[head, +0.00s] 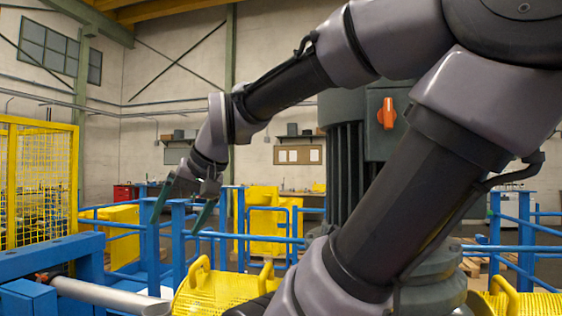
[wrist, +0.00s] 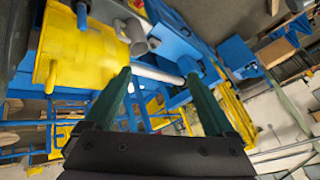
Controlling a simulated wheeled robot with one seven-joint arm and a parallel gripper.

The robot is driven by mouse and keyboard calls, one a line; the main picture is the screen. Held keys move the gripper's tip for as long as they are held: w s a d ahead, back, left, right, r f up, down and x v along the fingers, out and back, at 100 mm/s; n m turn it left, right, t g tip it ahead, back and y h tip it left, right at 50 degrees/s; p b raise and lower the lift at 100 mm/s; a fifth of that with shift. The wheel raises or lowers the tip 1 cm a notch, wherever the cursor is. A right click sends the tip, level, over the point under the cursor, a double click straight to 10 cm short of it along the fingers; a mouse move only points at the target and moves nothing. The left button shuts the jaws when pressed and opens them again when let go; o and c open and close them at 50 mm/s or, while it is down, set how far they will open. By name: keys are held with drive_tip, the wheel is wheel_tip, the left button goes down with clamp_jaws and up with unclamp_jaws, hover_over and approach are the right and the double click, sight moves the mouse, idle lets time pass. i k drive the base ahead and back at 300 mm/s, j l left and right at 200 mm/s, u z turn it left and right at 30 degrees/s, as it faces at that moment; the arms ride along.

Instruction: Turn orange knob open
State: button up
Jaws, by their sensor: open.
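The orange knob (head: 386,113) sits on the grey-green box (head: 390,140) on the side of the large dark motor (head: 346,165), right of centre in the head view. Its handle stands upright. My gripper (head: 178,219) is far to the left of the knob and lower, pointing down, with its two green fingers apart and nothing between them. In the wrist view the open fingers (wrist: 158,92) spread over blue and yellow machinery. The knob cannot be made out in the wrist view.
Yellow guards with handles (head: 228,290) stand low in front. Blue railings (head: 270,238) run behind my gripper. A grey shaft (head: 105,294) and blue frame (head: 45,255) lie at lower left, beside a yellow mesh fence (head: 40,180). My arm crosses in front of the motor.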

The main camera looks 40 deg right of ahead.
sight(386, 115)
drive_tip(key=z, duration=0.45)
drive_tip(key=k+z, duration=0.1)
drive_tip(key=z, duration=0.4)
drive_tip(key=l+z, duration=0.1)
drive_tip(key=z, duration=0.35)
drive_tip(key=l+z, duration=0.1)
drive_tip(key=z, duration=0.4)
